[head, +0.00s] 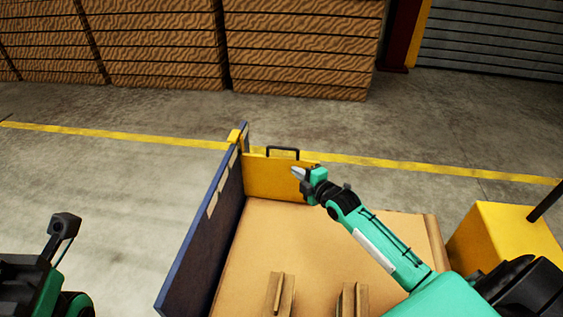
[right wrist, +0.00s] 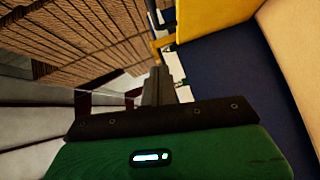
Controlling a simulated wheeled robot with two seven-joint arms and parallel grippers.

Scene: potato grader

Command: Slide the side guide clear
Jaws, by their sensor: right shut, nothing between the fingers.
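The side guide is a yellow panel (head: 262,178) standing across the far end of the tan bed, with a dark handle (head: 283,151) on its top edge. In the right wrist view the yellow panel (right wrist: 205,18) is at the top, with part of a dark handle (right wrist: 152,14) beside it. My right gripper (head: 295,172) is shut and empty. In the head view it overlaps the panel just below the handle's right end; I cannot tell whether it touches. Its closed fingers also show in the right wrist view (right wrist: 157,82). My left gripper is not visible.
A dark blue side wall (head: 203,232) runs along the bed's left. Wooden blocks (head: 280,294) lie on the near part of the tan bed (head: 300,240). A yellow box (head: 500,240) stands at the right. Stacked wooden crates (head: 300,45) stand beyond open floor.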

